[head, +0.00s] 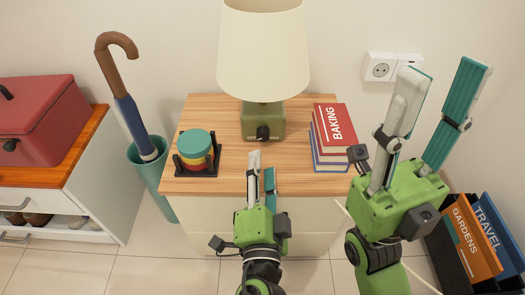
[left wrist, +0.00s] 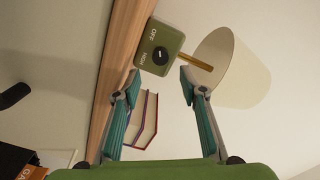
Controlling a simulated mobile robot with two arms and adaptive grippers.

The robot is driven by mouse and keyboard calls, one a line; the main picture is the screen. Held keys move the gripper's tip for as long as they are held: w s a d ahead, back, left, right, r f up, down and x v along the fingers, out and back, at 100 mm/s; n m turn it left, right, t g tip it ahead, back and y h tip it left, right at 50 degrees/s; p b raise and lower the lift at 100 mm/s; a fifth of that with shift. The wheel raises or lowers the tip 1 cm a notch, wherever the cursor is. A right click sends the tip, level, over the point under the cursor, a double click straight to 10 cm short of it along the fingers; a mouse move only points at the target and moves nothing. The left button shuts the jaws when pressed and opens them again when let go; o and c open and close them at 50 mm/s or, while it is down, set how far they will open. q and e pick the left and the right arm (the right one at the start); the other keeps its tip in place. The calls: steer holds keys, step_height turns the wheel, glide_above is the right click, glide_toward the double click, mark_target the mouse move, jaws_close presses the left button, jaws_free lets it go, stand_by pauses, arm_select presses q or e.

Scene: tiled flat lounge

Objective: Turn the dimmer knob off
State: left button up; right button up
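The dimmer knob (head: 263,132) is a small black knob on the front of the green lamp base (head: 276,115), with OFF marked left of it and HIGH right of it. The knob (left wrist: 160,56) also shows in the left wrist view, turned sideways, with a pale mark; I cannot tell its exact setting. My left gripper (head: 262,167) is open and empty, in front of the lamp base and apart from the knob. In the left wrist view its fingers (left wrist: 160,80) are spread wide. My right gripper (head: 440,75) is open and empty, raised at the right.
The lamp has a cream shade (head: 262,50). It stands on a wooden-topped cabinet (head: 225,182). A stacked coloured container (head: 195,148) stands left, and books (head: 335,125) lie right. An umbrella stand (head: 152,175) is left; a book box (head: 450,265) is right.

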arm_select(q)
steer(key=s, duration=0.4)
steer(key=shift+s, duration=0.15)
stand_by(0.4)
